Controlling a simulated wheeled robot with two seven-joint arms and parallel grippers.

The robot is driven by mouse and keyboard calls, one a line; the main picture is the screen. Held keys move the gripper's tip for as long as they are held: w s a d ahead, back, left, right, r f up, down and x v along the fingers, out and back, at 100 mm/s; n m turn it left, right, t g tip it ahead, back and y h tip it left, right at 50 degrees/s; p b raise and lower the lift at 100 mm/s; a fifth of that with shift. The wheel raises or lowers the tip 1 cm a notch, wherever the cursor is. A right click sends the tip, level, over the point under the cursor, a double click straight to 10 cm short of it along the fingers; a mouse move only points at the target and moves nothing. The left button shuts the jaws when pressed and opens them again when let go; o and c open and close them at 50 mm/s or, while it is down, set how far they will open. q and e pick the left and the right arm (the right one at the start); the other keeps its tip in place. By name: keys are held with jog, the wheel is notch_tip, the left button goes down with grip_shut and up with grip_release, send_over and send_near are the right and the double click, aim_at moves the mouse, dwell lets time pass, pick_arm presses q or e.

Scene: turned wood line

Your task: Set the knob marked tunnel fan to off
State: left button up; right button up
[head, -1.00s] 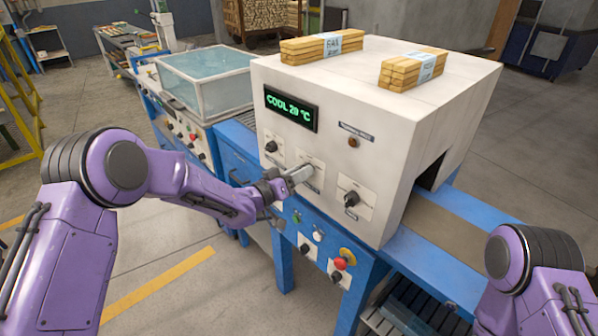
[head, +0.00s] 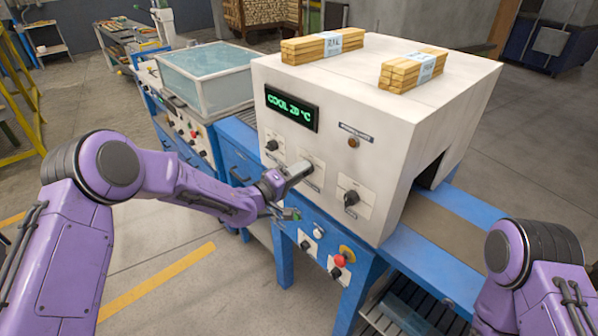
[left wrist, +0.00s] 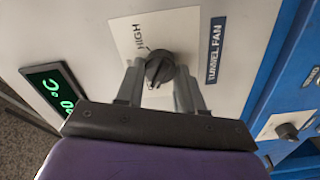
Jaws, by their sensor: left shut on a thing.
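The tunnel fan knob (left wrist: 158,66) is dark and round with a raised grip, on a white plate in the left wrist view. The plate reads HIGH beside the knob, and a dark label (left wrist: 215,49) reads TUNNEL FAN. My left gripper (left wrist: 159,76) has a finger on each side of the knob and is shut on it. I cannot clearly tell where the knob points. In the head view, my left gripper (head: 302,169) is at the middle plate of the white machine (head: 400,130) and hides the knob. My right gripper is out of view.
Other dark knobs sit left (head: 271,146) and right (head: 351,198) of the middle plate. A display (head: 291,108) reads COOL 20 °C. A red button (head: 340,261) is on the blue panel below. Wood bundles (head: 325,46) lie on top of the machine.

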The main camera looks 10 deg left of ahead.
pick_arm(q)
jog(key=shift+f+n, duration=0.1)
jog(key=shift+n, duration=0.2)
jog(key=o, duration=1)
jog(key=shift+o, duration=0.2)
jog(key=shift+s, duration=0.1)
jog(key=b+v, duration=0.3)
jog(key=v, duration=0.7)
jog(key=shift+a, duration=0.2)
jog(key=shift+s, duration=0.15)
